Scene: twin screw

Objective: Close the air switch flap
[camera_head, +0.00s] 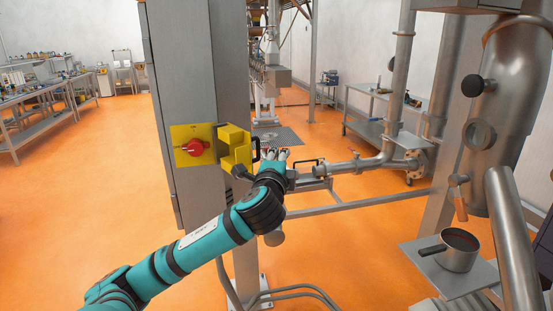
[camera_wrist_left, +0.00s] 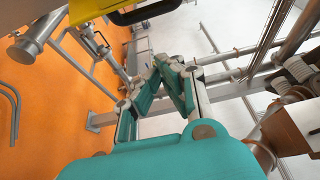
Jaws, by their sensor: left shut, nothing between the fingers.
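A yellow box-shaped part (camera_head: 235,147), likely the air switch flap, stands out from the side of the grey column. A black handle (camera_head: 257,150) is on its right side. My left gripper (camera_head: 275,153) is just right of this handle, shut and empty, and appears apart from it. In the left wrist view, a yellow edge (camera_wrist_left: 92,10) and a black handle (camera_wrist_left: 146,11) show at the top, above my shut left fingers (camera_wrist_left: 172,62). I cannot tell how far the flap stands open. My right gripper is not in view.
A yellow plate with a red rotary switch (camera_head: 196,147) is on the column front (camera_head: 185,70). Steel pipes (camera_head: 350,166) run to the right behind my gripper. A pot (camera_head: 458,250) sits on a metal shelf (camera_head: 425,262) at lower right. Open orange floor lies left.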

